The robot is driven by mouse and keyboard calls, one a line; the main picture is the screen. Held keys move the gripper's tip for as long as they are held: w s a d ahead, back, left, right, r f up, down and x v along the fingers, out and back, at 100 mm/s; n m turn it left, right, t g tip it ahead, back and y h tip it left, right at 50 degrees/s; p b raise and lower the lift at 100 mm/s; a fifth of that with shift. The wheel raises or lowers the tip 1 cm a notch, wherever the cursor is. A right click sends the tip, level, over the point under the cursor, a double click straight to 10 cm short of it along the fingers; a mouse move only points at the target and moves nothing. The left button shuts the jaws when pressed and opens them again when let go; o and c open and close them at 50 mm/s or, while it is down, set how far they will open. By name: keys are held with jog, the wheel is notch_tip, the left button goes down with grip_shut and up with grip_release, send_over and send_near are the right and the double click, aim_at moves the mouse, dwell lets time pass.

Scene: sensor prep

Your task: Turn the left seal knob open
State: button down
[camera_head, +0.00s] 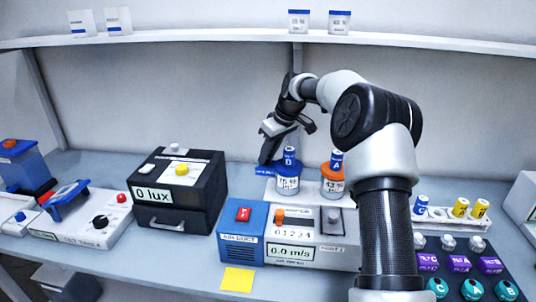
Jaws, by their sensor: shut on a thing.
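The black lux box (205,205) stands left. A vial rack (437,216) is right of my arm. A shelf (230,37) runs above.

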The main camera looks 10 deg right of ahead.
jog(key=shift+m, duration=0.3)
jog(key=m, duration=0.1)
jog(key=m+h, duration=0.1)
jog(key=m, duration=0.1)
jog(key=shift+s+a+m+t+h+b, duration=0.1)
jog(key=shift+a+m+t+h+b, duration=0.2)
jog(key=shift+m+t+b, duration=0.1)
jog(key=m+h, duration=0.1)
jog(key=m, duration=0.3)
jog(key=shift+a+r+h+p, duration=0.1)
jog(key=shift+h+p, duration=0.25)
jog(key=shift+h, duration=0.05)
jog(key=m+p, duration=0.1)
jog(key=m, duration=0.1)
jog(key=m+h, duration=0.1)
jog(key=m, duration=0.1)
jog(key=shift+a+m+h+p, duration=0.1)
jog(key=shift+m+h+p, duration=0.2)
jog(key=shift+m+p, duration=0.1)
jog(key=shift+m+g+h+p, duration=0.25)
jog(key=shift+m+h+p, duration=0.25)
jog(key=shift+m, duration=0.65)
jog(key=shift+m+g+h+p, duration=0.3)
jog(key=shift+m+p, duration=0.25)
jog(key=shift+m, duration=0.6)
jog(key=c, duration=1.5)
grip_release()
